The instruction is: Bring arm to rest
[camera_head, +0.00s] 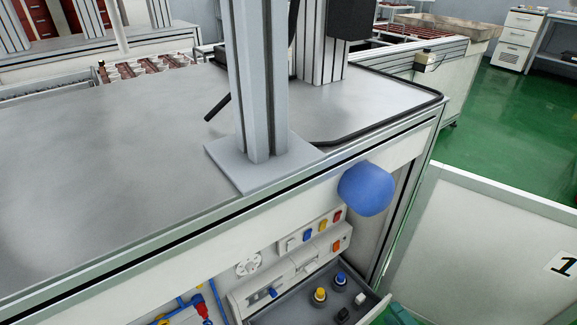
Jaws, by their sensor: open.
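My gripper does not show in the head view, and I cannot see its fingers. A smooth rounded blue shape (366,188) appears in front of the worktop's front edge, right of the post. I cannot tell whether it belongs to my arm or what it is attached to.
A grey metal worktop (110,160) fills the left and middle. An upright aluminium post (258,80) stands on its front edge. Below, an open drawer (290,308) holds buttons and knobs. A white panel (480,245) stands at right. Green floor (515,110) is clear behind it.

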